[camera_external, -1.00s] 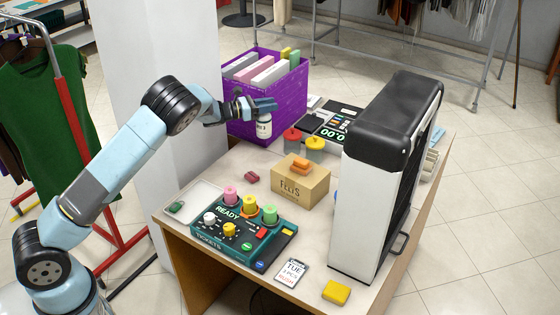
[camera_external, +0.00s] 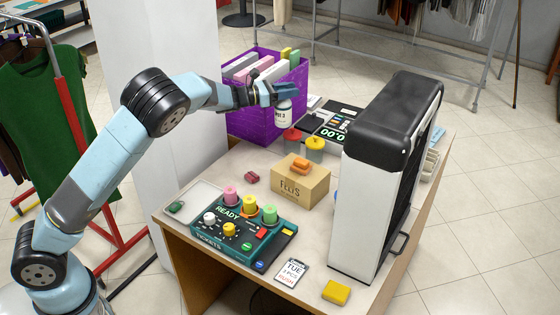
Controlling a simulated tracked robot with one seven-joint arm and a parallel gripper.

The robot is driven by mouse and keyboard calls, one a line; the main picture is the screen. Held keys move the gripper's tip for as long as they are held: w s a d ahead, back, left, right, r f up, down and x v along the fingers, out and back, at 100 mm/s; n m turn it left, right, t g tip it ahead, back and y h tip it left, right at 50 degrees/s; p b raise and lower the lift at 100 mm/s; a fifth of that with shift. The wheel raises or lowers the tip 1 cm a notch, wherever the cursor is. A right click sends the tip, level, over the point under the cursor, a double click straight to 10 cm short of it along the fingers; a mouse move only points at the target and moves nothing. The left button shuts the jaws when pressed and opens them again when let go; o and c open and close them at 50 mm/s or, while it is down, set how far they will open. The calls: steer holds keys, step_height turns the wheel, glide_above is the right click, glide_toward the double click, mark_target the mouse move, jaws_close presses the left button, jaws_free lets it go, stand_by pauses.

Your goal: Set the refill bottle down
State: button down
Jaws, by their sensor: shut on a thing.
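The refill bottle (camera_external: 284,116) is white with dark lettering on its label and hangs upright below my gripper (camera_external: 286,91). My gripper is shut on its top, in front of the right part of the purple bin. The bottle is in the air near two small containers, one with a red lid (camera_external: 292,135) and one with a yellow lid (camera_external: 315,143). Its base shows close above and behind the red lid; I cannot tell the exact gap. The bottle's top is hidden by my fingers.
A purple bin (camera_external: 246,122) with folders stands at the back. A cardboard box (camera_external: 300,186) with an orange object, a teal ticket panel (camera_external: 236,242) and a tall black-and-white machine (camera_external: 370,190) stand on the table. Bare tabletop (camera_external: 215,170) shows left of the box.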

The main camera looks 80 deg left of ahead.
steer(key=s+d+h, duration=0.1)
steer(key=s+d, duration=0.1)
steer(key=d, duration=1.9)
steer(key=s+d, duration=0.3)
steer(key=d, duration=1.9)
step_height(320, 180, down, 21)
steer(key=shift+w+r+m, duration=0.15)
steer(key=shift+m, duration=0.15)
steer(key=shift+a, duration=0.1)
steer(key=c, duration=0.7)
jaws_free()
steer(key=shift+c, duration=0.2)
